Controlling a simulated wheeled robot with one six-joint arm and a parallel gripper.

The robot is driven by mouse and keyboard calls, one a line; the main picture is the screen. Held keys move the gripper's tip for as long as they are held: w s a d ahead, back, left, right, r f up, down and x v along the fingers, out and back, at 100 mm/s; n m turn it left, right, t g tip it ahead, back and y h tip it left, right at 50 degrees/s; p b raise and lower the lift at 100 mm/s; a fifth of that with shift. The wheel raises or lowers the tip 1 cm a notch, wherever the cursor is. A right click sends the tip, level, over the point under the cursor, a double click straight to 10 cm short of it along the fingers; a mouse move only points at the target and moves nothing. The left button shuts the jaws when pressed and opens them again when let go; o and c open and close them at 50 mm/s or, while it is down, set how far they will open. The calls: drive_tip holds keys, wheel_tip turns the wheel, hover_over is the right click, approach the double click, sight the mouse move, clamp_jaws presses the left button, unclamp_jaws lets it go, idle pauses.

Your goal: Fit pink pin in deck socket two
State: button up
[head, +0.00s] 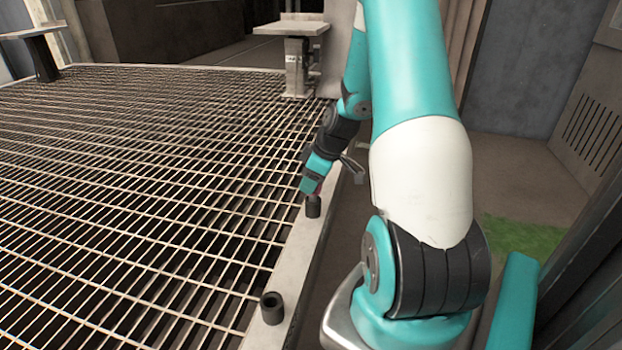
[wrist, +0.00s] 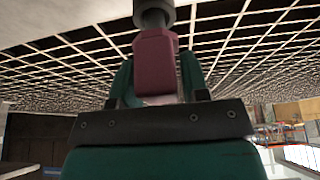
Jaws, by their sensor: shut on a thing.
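My gripper (head: 309,188) reaches down to the deck's right rim in the head view. In the wrist view, my gripper (wrist: 157,78) is shut on the pink pin (wrist: 155,52), with a teal finger on each side of it. The pin's grey end points at a grey round socket (wrist: 168,13) at the top edge. The end overlaps the socket there; I cannot tell how deep it sits. In the head view, a dark socket (head: 313,208) stands right under my gripper. A second dark socket (head: 271,308) stands empty nearer on the same rim. No numbers show on the sockets.
The open grating deck (head: 130,190) fills the left, edged by a pale rim (head: 298,262). A pale metal stand (head: 294,66) rises behind my gripper at the deck's far edge. Another small table (head: 40,48) stands at the far left.

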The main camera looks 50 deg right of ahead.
drive_tip(key=shift+f+b, duration=0.85)
drive_tip(key=shift+f, duration=0.5)
drive_tip(key=o, duration=1.1)
drive_tip(key=shift+r, duration=0.1)
drive_tip(key=p+v, duration=0.8)
drive_tip(key=v, duration=0.9)
drive_tip(key=shift+r, duration=0.15)
